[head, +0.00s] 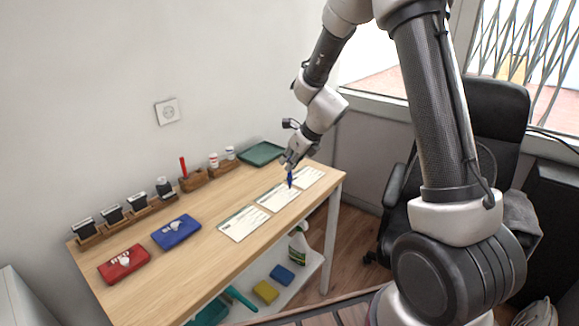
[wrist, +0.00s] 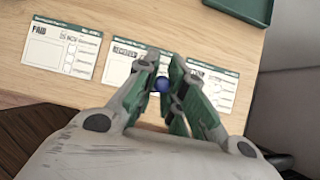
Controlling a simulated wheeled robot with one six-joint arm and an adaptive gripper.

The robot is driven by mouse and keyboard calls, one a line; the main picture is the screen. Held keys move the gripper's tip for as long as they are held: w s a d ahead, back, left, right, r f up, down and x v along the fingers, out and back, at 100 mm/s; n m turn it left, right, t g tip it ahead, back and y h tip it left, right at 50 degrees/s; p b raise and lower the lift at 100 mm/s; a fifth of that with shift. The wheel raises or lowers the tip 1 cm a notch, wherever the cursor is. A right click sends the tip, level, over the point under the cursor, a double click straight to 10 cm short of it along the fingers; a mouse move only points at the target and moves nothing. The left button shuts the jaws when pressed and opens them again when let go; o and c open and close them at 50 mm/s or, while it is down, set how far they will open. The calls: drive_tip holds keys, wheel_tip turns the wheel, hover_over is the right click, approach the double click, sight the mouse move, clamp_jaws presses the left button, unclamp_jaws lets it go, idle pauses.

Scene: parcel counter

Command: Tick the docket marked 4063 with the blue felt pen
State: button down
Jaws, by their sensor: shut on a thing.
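My gripper (head: 290,168) is shut on the blue felt pen (head: 290,179), which points down over the row of dockets. In the wrist view, my gripper (wrist: 163,88) holds the pen (wrist: 161,84), seen end-on. Three white dockets with green headers lie in a row: a near one (head: 240,223), a middle one (head: 278,196) and a far one (head: 310,176). The pen is around the gap between the middle and far dockets. Whether its tip touches is unclear. In the wrist view, my fingers partly cover the middle and right dockets. I cannot read the number 4063 on any docket.
A red pad (head: 124,264) and a blue pad (head: 177,232) lie left of the dockets. Stamps (head: 111,213) and a wooden holder with a red pen (head: 183,167) line the wall side. A green tray (head: 261,153) sits at the far end. A black chair (head: 497,125) stands beyond the counter.

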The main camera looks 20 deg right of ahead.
drive_tip(key=shift+r, duration=1.55)
